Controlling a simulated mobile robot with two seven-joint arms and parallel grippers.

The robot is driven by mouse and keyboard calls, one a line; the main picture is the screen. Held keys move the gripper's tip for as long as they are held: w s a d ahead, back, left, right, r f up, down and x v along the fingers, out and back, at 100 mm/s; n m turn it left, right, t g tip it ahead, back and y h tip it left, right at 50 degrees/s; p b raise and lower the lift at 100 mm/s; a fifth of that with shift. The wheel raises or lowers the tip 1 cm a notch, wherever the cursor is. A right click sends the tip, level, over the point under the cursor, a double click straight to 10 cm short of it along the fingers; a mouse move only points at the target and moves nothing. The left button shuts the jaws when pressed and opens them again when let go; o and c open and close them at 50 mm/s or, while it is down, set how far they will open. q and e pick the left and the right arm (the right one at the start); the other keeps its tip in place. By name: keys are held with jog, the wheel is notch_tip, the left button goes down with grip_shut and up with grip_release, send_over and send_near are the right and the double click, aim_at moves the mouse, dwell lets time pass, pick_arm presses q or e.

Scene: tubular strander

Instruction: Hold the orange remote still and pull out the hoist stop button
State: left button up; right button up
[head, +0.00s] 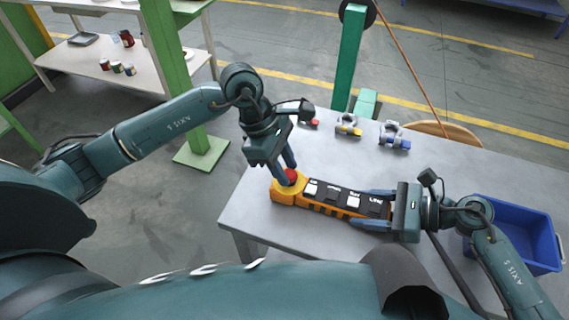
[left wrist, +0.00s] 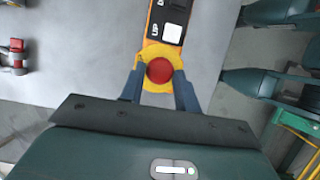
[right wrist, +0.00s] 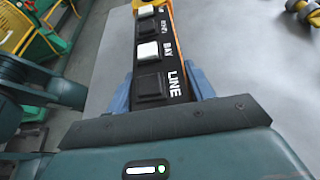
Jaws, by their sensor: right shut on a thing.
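The orange remote (head: 325,197) lies on the grey table, its black face with several black and white push buttons turned up. Its red stop button (head: 290,178) sits on a yellow collar at the left end. My left gripper (head: 288,174) is over that end, pointing down. In the left wrist view its fingers (left wrist: 159,85) stand on either side of the red button (left wrist: 159,70), apart, with small gaps visible. My right gripper (head: 376,208) is shut across the remote's right end, and the right wrist view shows its fingers (right wrist: 160,92) against both sides of the remote (right wrist: 150,60).
Shackles with red, yellow (head: 348,126) and blue (head: 394,136) pins lie along the table's (head: 255,210) far edge. A blue bin (head: 520,235) stands at the right. A green post (head: 170,80) and shelves (head: 130,65) stand beyond the table at left.

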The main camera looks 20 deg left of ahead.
pick_arm(q)
grip_shut()
jog(key=shift+r, duration=0.55)
jog(key=o, duration=0.5)
grip_release()
jog(key=v, duration=1.2)
